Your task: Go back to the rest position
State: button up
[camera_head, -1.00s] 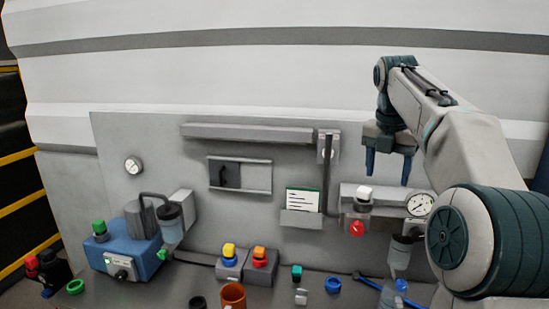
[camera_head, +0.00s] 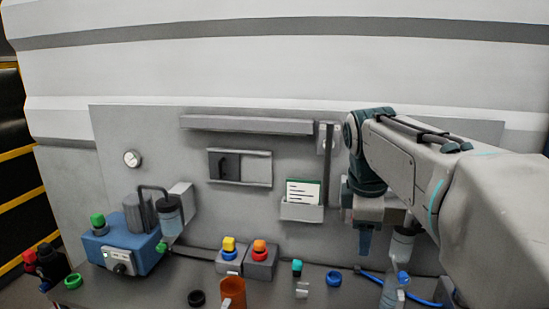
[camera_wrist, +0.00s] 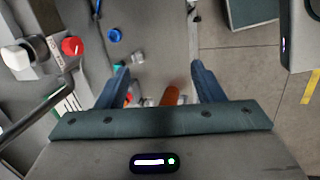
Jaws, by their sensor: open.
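My gripper (camera_head: 366,240) hangs down in front of the right part of the grey back panel (camera_head: 140,185) in the head view, above the bench. In the wrist view my gripper (camera_wrist: 161,80) shows two blue fingers spread apart, with nothing held between them. The bench top lies below the fingers. My arm covers the right side of the head view and hides part of the panel there.
A blue machine (camera_head: 125,245) stands at the left. A clear bottle (camera_head: 392,292) stands beneath my arm.

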jog(key=s+a+f+m+t+y+b, duration=0.1)
jog(key=s+a+f+m+b, duration=0.1)
jog(key=s+f+m, duration=1.2)
notch_tip(320, 180, down, 3)
jog(key=shift+s+r+m+y+b, duration=0.1)
jog(key=shift+s+m+y+b, duration=0.2)
jog(key=shift+s, duration=0.25)
